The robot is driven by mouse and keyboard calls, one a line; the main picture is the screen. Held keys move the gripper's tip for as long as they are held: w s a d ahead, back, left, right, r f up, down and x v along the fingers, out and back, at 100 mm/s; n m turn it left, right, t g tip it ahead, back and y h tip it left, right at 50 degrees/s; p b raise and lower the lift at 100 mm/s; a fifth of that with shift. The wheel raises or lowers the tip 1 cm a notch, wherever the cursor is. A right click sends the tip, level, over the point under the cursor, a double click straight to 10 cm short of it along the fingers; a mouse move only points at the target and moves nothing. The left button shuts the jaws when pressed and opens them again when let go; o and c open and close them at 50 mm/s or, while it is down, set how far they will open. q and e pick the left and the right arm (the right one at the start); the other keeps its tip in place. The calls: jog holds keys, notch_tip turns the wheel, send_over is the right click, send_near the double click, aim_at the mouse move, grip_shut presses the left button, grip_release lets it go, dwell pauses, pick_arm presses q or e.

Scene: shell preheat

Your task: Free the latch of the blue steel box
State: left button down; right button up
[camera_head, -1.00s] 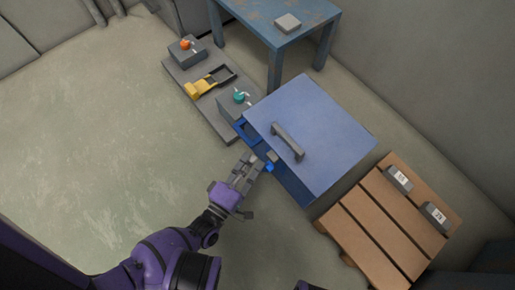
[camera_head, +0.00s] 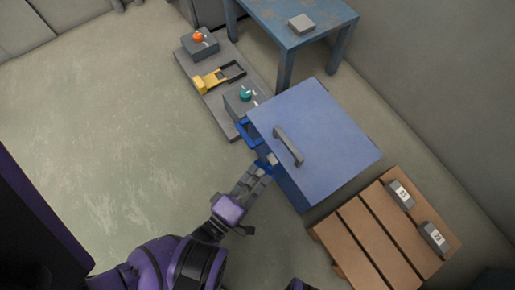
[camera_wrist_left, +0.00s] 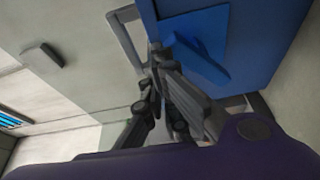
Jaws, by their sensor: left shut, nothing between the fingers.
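The blue steel box (camera_head: 325,135) stands right of the middle in the head view, its lid down and a grey bar handle (camera_head: 288,145) on top. A small bright blue latch part (camera_head: 263,163) shows on its near left side. My left gripper (camera_head: 265,174) is shut and empty, its fingertips close beside that part. I cannot tell whether they touch. In the left wrist view the gripper (camera_wrist_left: 158,55) is in front of the blue box wall (camera_wrist_left: 235,35), with a blue lever-like latch piece (camera_wrist_left: 195,55) just beyond the fingers. My right gripper is not in view.
A grey platform behind the box carries a yellow clamp (camera_head: 208,82), an orange knob (camera_head: 198,37) and a teal knob (camera_head: 246,94). A rusty blue table (camera_head: 265,22) stands behind. A wooden pallet (camera_head: 365,235) with grey weights is right. The floor at left is clear.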

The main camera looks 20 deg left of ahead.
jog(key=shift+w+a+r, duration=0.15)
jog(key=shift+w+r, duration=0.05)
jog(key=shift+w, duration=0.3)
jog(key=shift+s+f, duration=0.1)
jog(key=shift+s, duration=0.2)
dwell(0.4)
